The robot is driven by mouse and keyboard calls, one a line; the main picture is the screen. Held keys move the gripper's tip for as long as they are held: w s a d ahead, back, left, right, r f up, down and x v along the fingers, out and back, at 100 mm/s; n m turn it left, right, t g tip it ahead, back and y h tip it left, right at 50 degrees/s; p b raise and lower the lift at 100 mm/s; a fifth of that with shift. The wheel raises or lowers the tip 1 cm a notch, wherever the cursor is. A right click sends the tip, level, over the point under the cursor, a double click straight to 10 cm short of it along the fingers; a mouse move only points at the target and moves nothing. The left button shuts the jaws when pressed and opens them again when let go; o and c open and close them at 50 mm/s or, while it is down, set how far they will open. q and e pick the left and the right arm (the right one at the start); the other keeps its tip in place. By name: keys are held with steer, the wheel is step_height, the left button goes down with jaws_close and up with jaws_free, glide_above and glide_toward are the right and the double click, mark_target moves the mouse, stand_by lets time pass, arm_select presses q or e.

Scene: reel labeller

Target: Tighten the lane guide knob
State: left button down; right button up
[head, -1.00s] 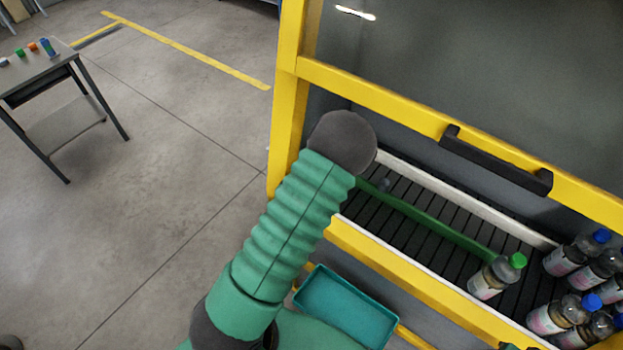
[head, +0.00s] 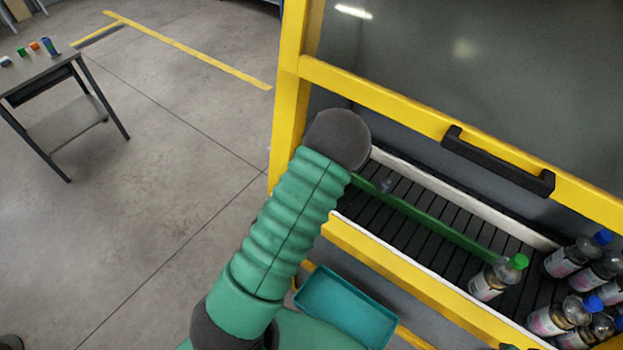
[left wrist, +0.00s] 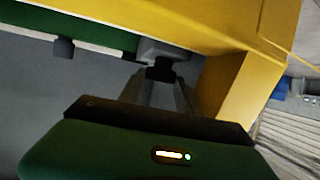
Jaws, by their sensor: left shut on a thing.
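The green lane guide (head: 430,222) runs along the dark slatted conveyor (head: 465,225) inside the yellow frame. In the head view my left arm covers its near-left end, and my left gripper is hidden there. In the left wrist view my left gripper (left wrist: 160,88) is shut on a small black knob (left wrist: 160,67) below a grey block, beside the green bar (left wrist: 85,32). A second small dark knob-like part (left wrist: 63,47) hangs from the bar further left. My right gripper is in neither view.
A yellow-framed glass door with a black handle (head: 497,162) stands above the conveyor. Several bottles, one green-capped (head: 488,280), stand at the right end. A teal tray (head: 345,308) sits in front. A grey side table (head: 48,78) stands far left; the floor between is clear.

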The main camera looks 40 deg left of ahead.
arm_select(q)
steer(key=shift+w+r, duration=0.15)
steer(key=shift+w, duration=0.05)
steer(key=c, duration=1.1)
jaws_free()
steer(key=shift+o, duration=1.3)
steer(key=shift+w+f, duration=0.2)
steer(key=shift+f, duration=0.05)
steer(key=shift+s, duration=0.2)
